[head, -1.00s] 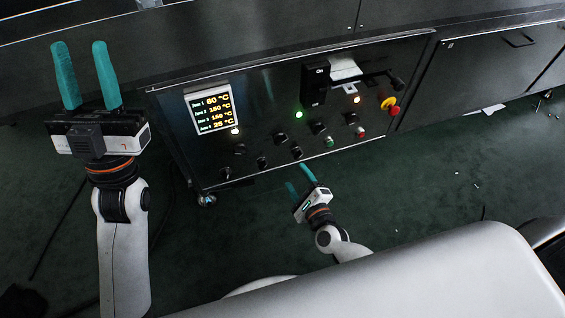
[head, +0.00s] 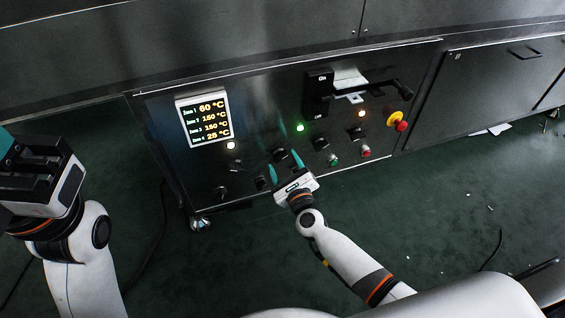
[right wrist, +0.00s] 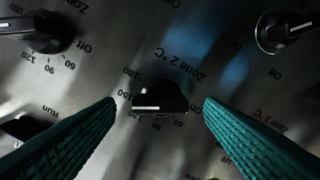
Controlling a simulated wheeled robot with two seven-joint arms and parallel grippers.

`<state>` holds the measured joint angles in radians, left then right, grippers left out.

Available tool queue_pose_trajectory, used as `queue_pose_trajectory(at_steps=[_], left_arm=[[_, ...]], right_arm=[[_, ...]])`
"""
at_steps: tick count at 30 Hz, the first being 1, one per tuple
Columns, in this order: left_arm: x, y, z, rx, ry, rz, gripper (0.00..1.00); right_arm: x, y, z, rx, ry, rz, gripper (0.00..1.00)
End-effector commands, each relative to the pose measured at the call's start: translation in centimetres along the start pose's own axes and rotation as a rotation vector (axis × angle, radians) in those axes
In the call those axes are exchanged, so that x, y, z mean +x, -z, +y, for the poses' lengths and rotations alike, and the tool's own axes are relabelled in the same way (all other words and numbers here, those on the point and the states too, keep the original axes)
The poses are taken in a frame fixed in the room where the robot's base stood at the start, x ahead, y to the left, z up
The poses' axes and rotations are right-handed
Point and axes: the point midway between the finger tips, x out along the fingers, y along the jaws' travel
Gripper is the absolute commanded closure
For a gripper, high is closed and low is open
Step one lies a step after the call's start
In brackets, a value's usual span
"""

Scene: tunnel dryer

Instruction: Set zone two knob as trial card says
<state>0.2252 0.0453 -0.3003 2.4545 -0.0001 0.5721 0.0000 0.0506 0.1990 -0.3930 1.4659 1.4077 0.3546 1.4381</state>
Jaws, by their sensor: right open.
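The zone two knob (right wrist: 160,98) is black with a white bar along its lower edge in the right wrist view. Its "Zone 2 °C" lettering appears upside down, with scale numbers around it. My right gripper (head: 285,165) is open at the control panel (head: 265,110). Its teal fingers stand on either side of the knob, and I see no contact. The display (head: 205,118) seems to read 60, 150, 150 and 25 °C. A pale sheet (head: 350,78), possibly the trial card, is unreadable. My left gripper (head: 8,142) is cut off at the left edge.
Other black knobs (right wrist: 38,32) (right wrist: 284,32) flank the zone two knob. The panel also bears a red and yellow stop button (head: 396,121), a green button (head: 333,160) and a red button (head: 366,151). The dark green floor in front is mostly clear.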

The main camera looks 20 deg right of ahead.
Motion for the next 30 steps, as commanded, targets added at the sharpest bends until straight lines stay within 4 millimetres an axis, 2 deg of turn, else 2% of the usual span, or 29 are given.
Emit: queue_pose_trajectory(at_steps=[1, 6, 14, 16, 23, 30], left_arm=[[0.0, -0.1, 0.0, 0.001, 0.002, -0.006, 0.64], [0.2, -0.1, -0.1, 0.002, 0.006, -0.011, 0.64], [0.4, -0.2, -0.1, 0.002, 0.008, -0.018, 0.64], [0.4, -0.2, -0.1, 0.002, 0.008, -0.018, 0.64], [0.4, -0.2, -0.1, 0.002, 0.008, -0.018, 0.64], [0.5, -0.2, -0.1, 0.002, 0.006, -0.017, 0.64]], right_arm=[[0.7, -0.1, -0.1, -0.001, -0.001, 0.001, 0.37], [1.8, 0.0, 0.0, 0.0, 0.001, 0.0, 0.37], [1.9, 0.0, 0.0, -0.001, 0.001, -0.001, 0.37], [1.9, 0.0, 0.0, -0.001, 0.001, -0.001, 0.44], [1.9, 0.0, 0.0, -0.001, 0.001, -0.001, 0.81], [1.9, 0.0, 0.0, -0.021, 0.001, -0.001, 0.82]])
